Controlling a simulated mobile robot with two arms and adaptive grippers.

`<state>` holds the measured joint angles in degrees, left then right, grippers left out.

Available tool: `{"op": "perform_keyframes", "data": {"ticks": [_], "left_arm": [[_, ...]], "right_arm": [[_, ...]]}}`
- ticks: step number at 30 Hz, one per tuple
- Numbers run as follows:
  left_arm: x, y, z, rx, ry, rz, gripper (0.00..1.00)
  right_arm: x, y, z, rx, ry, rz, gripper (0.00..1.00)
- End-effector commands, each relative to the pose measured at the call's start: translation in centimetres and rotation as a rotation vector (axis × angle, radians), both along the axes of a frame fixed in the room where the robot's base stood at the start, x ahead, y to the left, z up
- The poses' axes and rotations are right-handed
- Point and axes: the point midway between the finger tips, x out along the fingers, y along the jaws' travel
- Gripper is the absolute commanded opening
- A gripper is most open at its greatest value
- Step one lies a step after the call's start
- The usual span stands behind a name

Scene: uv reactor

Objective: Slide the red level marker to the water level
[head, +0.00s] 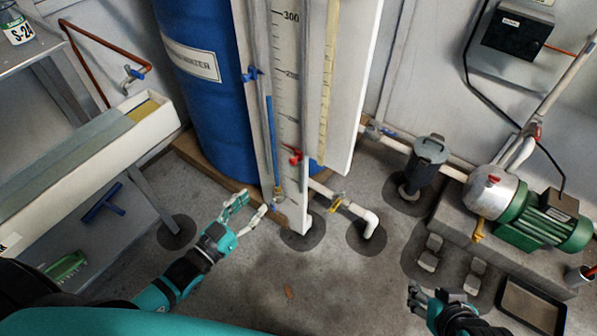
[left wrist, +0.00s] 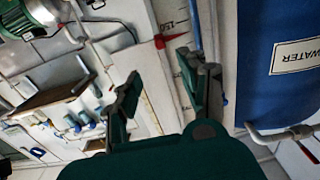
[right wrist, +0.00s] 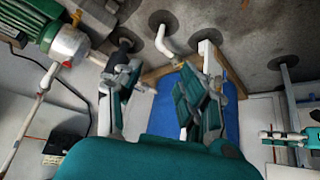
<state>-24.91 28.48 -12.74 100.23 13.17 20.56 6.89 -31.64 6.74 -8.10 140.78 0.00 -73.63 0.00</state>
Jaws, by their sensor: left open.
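The red level marker (head: 295,157) sits on the pale scale board (head: 288,105), well below the 200 mark. The blue water column (head: 270,135) stands in the sight tube left of the scale; its top is a little below the 200 mark and higher than the marker. My left gripper (head: 243,210) is open and empty, below and left of the marker, apart from it. In the left wrist view the marker (left wrist: 164,41) shows just beyond the open fingers (left wrist: 159,66). My right gripper (head: 422,297) is open and empty over the floor at lower right.
A blue water barrel (head: 200,85) stands behind the board at left. Pipes with a yellow valve (head: 336,203) run at the board's foot. A green pump (head: 545,222) stands at right, and a bench trough (head: 90,170) at left.

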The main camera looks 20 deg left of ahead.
Motion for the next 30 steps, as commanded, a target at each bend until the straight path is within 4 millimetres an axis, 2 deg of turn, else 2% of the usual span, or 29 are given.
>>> {"op": "perform_keyframes", "data": {"ticks": [5,11,21,30], "left_arm": [[1.2,-0.6,0.4,-0.007,-0.012,-0.005,0.43],[4.8,-1.8,0.3,-0.006,-0.014,-0.004,0.43],[11.2,-4.2,0.2,-0.005,-0.012,-0.004,0.43],[15.2,-5.6,0.2,-0.004,-0.009,-0.004,0.43]], "right_arm": [[1.0,0.3,0.8,0.012,-0.061,0.005,0.4],[4.0,1.4,2.6,0.052,-0.24,0.018,0.4],[8.6,3.5,8.1,0.139,-0.614,0.043,0.4],[10.1,4.6,13.1,0.206,-0.889,0.059,0.4]]}}
